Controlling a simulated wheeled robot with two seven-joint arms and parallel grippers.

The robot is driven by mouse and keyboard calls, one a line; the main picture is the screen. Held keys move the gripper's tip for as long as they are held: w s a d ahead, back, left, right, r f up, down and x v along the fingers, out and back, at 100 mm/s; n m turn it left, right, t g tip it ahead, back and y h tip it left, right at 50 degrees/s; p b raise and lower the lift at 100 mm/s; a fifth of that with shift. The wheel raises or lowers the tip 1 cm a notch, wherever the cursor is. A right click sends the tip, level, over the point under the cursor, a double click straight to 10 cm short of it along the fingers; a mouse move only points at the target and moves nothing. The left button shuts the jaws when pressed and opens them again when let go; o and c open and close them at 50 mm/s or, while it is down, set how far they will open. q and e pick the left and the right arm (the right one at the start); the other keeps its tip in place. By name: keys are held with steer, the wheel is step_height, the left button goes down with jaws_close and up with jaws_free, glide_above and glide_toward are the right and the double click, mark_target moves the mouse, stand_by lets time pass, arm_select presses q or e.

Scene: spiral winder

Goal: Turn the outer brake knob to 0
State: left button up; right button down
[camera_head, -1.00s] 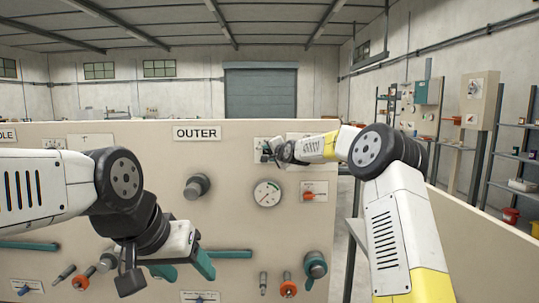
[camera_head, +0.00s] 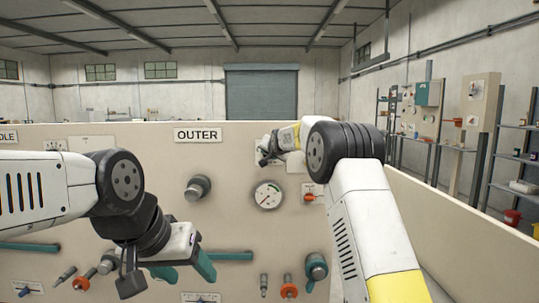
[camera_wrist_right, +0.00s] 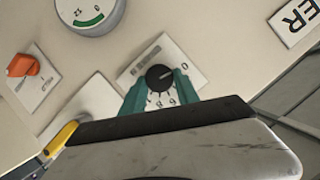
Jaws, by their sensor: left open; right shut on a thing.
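The outer brake knob (camera_wrist_right: 159,77) is a small black round knob on a white plate with printed numbers, seen in the right wrist view. A "0" is printed to its right, and other numbers show below it. Which number it points to is unclear. My right gripper (camera_wrist_right: 160,88) is shut on the knob, with a teal finger at either side. In the head view my right gripper (camera_head: 267,150) is at the panel, right of the OUTER sign (camera_head: 197,134), and hides the knob. My left gripper (camera_head: 187,270) is open and empty in front of the lower panel.
A round gauge (camera_head: 267,195) and an orange switch (camera_head: 309,197) sit below the right gripper. A grey knob (camera_head: 197,187) is left of the gauge. Teal bars (camera_head: 230,255) and several valves line the lower panel.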

steer(key=shift+f, duration=0.15)
steer(key=c, duration=0.9)
jaws_free()
steer(key=v, duration=0.7)
steer(key=shift+s, duration=0.35)
steer(key=shift+r, duration=0.25)
